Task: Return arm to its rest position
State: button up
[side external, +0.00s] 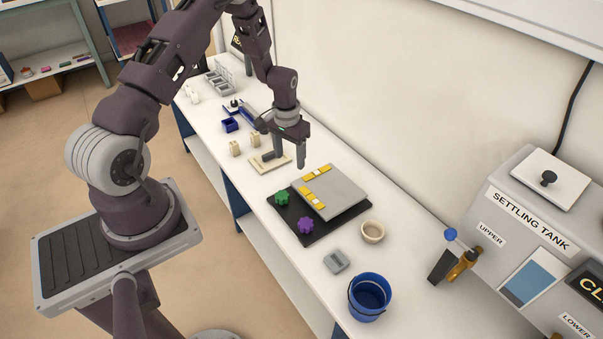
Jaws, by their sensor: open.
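My gripper (289,158) hangs from my arm over the white bench. Its two fingers point down and stand apart, with nothing between them that I can see. It is above or just behind a cream board (258,164); I cannot tell the exact height. To its right, a grey plate (342,193) with yellow strips lies on a black mat (285,213). A green piece (282,198) and a purple piece (306,225) are on the mat's left and front parts.
A beige bowl (372,231), a small grey block (336,262) and a blue bucket (369,297) stand nearer the front. The settling tank (530,223) is at the right. Cream blocks (235,148), a blue box (229,125) and a grey rack (219,78) stand farther back. The wall runs behind the bench.

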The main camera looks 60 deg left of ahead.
jog(key=s+d+r+m+t, duration=0.15)
jog(key=d+r, duration=0.25)
jog(key=r, duration=0.5)
jog(key=s+d+r, duration=0.3)
jog(key=d+r, duration=0.1)
jog(key=r, duration=0.6)
jog(key=s+d+r+m+t, duration=0.1)
jog(key=s+d+r, duration=0.1)
jog(key=d+r, duration=0.5)
jog(key=s+d+r+t, duration=0.1)
jog(key=s+r, duration=0.3)
jog(key=s, duration=0.4)
jog(key=s+d+r+m+t, duration=0.1)
jog(key=s+d+r, duration=0.2)
jog(key=s, duration=0.6)
jog(key=shift+s+d+r, duration=0.3)
jog(key=shift+d+r, duration=0.05)
jog(key=shift+r, duration=0.3)
